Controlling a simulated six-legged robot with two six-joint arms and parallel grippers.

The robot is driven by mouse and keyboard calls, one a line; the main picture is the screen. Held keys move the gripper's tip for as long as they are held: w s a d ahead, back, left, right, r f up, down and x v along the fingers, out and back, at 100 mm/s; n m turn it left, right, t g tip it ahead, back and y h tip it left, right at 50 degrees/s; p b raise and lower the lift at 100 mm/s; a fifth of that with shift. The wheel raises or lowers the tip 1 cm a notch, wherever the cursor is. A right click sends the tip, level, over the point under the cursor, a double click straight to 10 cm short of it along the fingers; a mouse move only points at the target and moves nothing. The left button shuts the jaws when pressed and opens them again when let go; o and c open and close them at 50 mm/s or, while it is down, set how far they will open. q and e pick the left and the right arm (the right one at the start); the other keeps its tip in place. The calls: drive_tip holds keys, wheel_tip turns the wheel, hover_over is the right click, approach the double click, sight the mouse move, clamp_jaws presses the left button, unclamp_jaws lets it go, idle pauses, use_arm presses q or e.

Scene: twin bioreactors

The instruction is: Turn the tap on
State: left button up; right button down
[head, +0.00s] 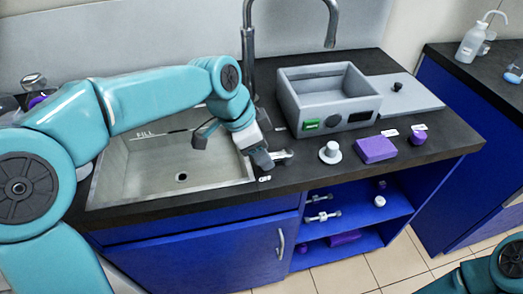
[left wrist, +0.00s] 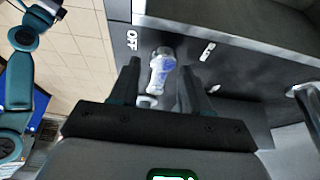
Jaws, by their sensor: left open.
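The tap is a tall chrome pipe (head: 249,45) behind the sink (head: 180,170), its spout bending over to the right. A small metallic lever (head: 283,154), seemingly the tap's handle, is on the counter right of the sink. In the left wrist view the shiny lever (left wrist: 161,70) lies between my left fingers, near an OFF label (left wrist: 131,40) and a second label (left wrist: 207,51) too small to read. My left gripper (head: 266,157) is open around the lever; whether a finger touches it I cannot tell. My right arm shows only in part, its gripper unclear.
A grey open box with a green display (head: 311,125) stands right of the lever. Near it are a white knob (head: 330,152), a purple block (head: 376,149), a smaller purple piece (head: 418,137) and a flat grey lid (head: 420,93). Blue shelves (head: 395,205) are below.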

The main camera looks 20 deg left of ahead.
use_arm(q)
drive_tip(key=shift+w, duration=0.1)
clamp_jaws()
